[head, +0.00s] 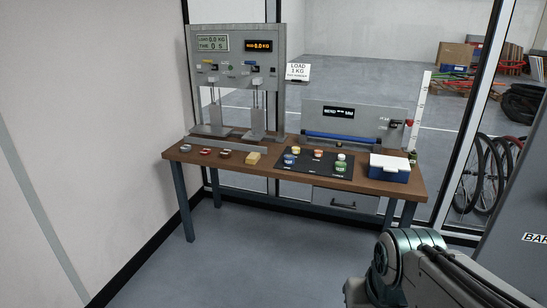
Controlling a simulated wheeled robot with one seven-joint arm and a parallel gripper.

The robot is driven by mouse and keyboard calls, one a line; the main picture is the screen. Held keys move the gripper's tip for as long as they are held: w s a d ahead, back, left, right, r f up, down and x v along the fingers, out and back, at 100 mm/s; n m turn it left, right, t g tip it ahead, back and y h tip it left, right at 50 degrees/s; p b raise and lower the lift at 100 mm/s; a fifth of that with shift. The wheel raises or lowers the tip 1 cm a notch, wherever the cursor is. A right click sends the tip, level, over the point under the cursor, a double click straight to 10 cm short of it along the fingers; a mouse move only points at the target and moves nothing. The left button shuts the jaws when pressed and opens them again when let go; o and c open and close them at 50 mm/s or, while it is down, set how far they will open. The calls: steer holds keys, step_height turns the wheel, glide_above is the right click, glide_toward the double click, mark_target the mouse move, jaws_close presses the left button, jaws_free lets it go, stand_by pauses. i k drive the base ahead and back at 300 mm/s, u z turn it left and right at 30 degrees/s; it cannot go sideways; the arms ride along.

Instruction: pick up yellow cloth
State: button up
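A small yellow folded item (253,159), which looks like the yellow cloth, lies near the front edge of the wooden workbench (225,164), left of a black mat. It is small in the head view, so its folds cannot be made out. My gripper is not in view.
A black mat (300,174) holds several small coloured pieces. Several small round parts (205,151) lie left of the cloth. A grey test machine (236,95) stands behind. A blue-and-white box (390,168) stands at right. Floor (250,255) before the bench is clear.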

mark_target(254, 157)
steer(key=u, duration=0.85)
steer(key=k, duration=1.15)
steer(key=u, duration=1)
steer(key=i, duration=1.6)
steer(key=z, duration=0.3)
steer(key=i, duration=1.75)
steer(key=z, duration=0.8)
steer(key=i, duration=1.5)
steer(key=z, duration=2.15)
steer(key=i, duration=0.95)
steer(key=z, duration=0.75)
